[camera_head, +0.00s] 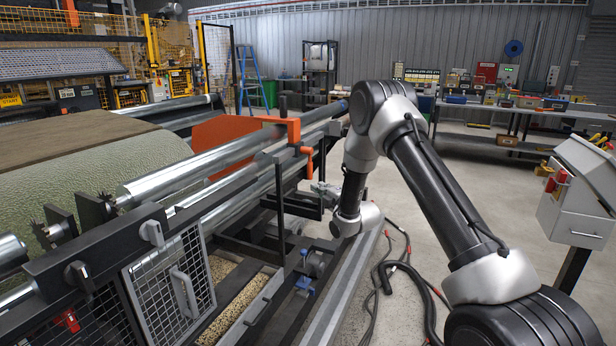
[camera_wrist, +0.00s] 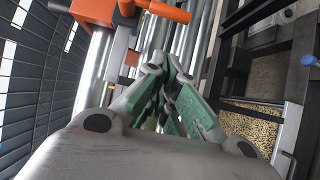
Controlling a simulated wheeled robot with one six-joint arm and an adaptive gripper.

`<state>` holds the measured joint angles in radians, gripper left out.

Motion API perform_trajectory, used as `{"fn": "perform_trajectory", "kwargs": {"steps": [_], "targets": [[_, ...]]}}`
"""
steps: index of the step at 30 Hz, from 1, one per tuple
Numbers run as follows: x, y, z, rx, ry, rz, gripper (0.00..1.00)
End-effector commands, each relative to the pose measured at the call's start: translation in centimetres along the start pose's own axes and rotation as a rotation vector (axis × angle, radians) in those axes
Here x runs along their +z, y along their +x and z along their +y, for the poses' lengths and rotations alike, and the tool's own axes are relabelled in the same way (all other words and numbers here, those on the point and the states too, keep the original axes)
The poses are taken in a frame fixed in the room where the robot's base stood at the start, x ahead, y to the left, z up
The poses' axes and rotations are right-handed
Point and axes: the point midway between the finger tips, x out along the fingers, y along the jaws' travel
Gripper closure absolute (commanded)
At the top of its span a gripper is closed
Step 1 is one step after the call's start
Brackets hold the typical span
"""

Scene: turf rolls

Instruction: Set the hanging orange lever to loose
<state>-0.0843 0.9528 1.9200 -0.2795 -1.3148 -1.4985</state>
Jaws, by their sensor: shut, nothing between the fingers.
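The orange lever (camera_head: 307,158) hangs down from an orange clamp arm (camera_head: 285,124) at the end of the steel rollers, left of my arm in the head view. In the wrist view, an orange bar (camera_wrist: 168,11) runs along the top, and a small orange piece (camera_wrist: 132,58) lies left of my fingers; I cannot tell which of them is the lever. My gripper (camera_wrist: 168,60) has its green-padded fingers together and empty, apart from the orange parts. In the head view, my gripper (camera_head: 322,188) is small, at the wrist's left, below and right of the lever.
Long steel rollers (camera_head: 215,165) and a black frame lie left of my arm. A mesh guard (camera_head: 180,280) stands in front. Black hoses (camera_head: 410,275) lie on the floor at right. A grey control box (camera_head: 580,190) stands at far right. Open floor lies behind my arm.

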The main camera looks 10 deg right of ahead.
Motion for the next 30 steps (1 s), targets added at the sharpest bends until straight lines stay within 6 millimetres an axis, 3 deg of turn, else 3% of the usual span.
{"fn": "perform_trajectory", "kwargs": {"steps": [8, 13, 26, 30], "targets": [[0.0, 0.0, 0.0, -0.002, 0.000, -0.001, 1.00], [0.0, 1.1, 0.0, -0.001, 0.000, 0.000, 1.00], [0.0, 9.8, -0.1, 0.000, 0.000, 0.000, 1.00], [1.5, 11.4, -0.1, -0.003, 0.001, -0.003, 1.00]]}}
